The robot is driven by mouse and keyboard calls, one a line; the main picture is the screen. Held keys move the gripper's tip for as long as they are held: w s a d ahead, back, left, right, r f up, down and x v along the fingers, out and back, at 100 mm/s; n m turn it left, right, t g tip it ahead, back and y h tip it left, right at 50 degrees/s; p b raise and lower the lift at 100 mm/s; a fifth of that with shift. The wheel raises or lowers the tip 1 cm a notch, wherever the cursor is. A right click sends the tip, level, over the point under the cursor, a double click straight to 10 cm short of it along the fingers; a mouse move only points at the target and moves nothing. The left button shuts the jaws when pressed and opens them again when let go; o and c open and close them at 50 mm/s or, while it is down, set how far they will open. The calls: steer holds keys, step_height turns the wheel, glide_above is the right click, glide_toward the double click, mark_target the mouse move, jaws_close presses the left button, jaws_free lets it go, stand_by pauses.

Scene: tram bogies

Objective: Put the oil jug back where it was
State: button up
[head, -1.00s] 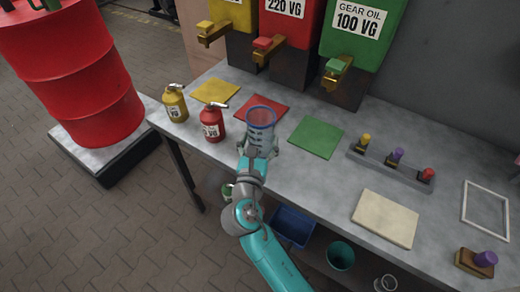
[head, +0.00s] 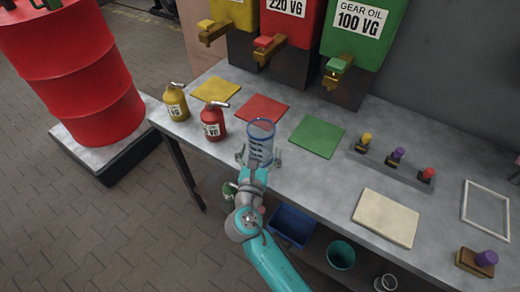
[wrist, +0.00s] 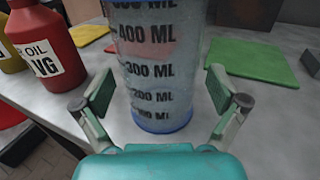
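The clear measuring jug (head: 260,145) with a blue rim stands upright on the grey bench near its front edge, in front of the red mat. In the wrist view the jug (wrist: 158,80) shows its millilitre marks and a blue base on the bench top; its rim is cut off. My gripper (head: 260,155) is around the jug at its lower part, one finger on each side. In the wrist view the fingers of my gripper (wrist: 159,90) are spread, with a visible gap between each pad and the jug wall.
A red oil can (head: 213,123) and a yellow one (head: 175,105) stand left of the jug. Red (head: 262,108), yellow (head: 216,90) and green (head: 316,136) mats lie behind, below dispensers with taps. A cream pad (head: 386,217) lies right. Bare bench lies between jug and pad.

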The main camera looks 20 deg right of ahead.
steer(key=shift+r, duration=0.1)
steer(key=shift+s+a, duration=0.1)
steer(key=shift+s, duration=0.1)
steer(key=v, duration=1.1)
steer(key=shift+s+a, duration=0.2)
steer(key=shift+s, duration=0.05)
